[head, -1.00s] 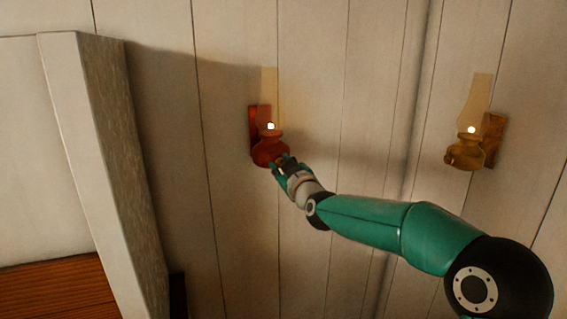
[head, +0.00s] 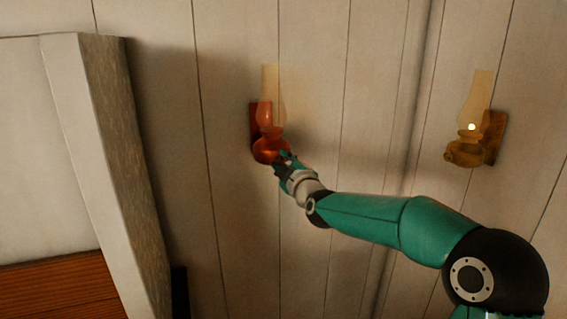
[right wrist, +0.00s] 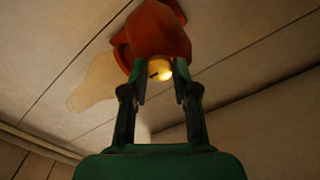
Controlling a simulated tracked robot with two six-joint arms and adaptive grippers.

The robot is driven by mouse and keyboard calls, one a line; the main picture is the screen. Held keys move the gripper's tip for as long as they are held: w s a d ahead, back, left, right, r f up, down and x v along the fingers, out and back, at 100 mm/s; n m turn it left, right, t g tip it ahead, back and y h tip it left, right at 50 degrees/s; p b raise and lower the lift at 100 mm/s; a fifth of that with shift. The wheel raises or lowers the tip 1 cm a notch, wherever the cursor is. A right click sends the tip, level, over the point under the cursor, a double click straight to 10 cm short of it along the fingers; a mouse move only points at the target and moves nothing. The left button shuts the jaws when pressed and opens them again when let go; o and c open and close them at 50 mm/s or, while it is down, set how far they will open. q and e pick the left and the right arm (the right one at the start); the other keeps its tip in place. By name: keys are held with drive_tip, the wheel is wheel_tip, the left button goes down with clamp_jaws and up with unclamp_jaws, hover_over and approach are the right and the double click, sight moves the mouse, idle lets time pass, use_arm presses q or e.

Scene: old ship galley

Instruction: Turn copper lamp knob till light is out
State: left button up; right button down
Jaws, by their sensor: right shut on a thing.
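The copper lamp (head: 268,148), with a clear glass chimney, hangs on the plank wall left of centre in the head view. No flame shows in its chimney. In the right wrist view its reddish body (right wrist: 160,35) is at the top, with a small yellow knob (right wrist: 159,71) below it. My right gripper (head: 284,162) reaches the lamp's lower front and is shut on the knob, one finger on each side. The knob is hidden by the gripper in the head view. My left gripper is not in view.
A brass lamp (head: 466,151) with a lit flame hangs on the wall to the right, above my right arm. A pale upright panel edge (head: 110,170) stands at the left, with reddish wooden boards (head: 50,290) low beside it. The wall between the lamps is bare.

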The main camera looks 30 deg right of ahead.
drive_tip(key=shift+f, duration=0.45)
drive_tip(key=c, duration=1)
unclamp_jaws()
drive_tip(key=shift+o, duration=0.6)
drive_tip(key=shift+d+r, duration=0.1)
drive_tip(key=shift+r, duration=0.15)
drive_tip(key=v, duration=1.2)
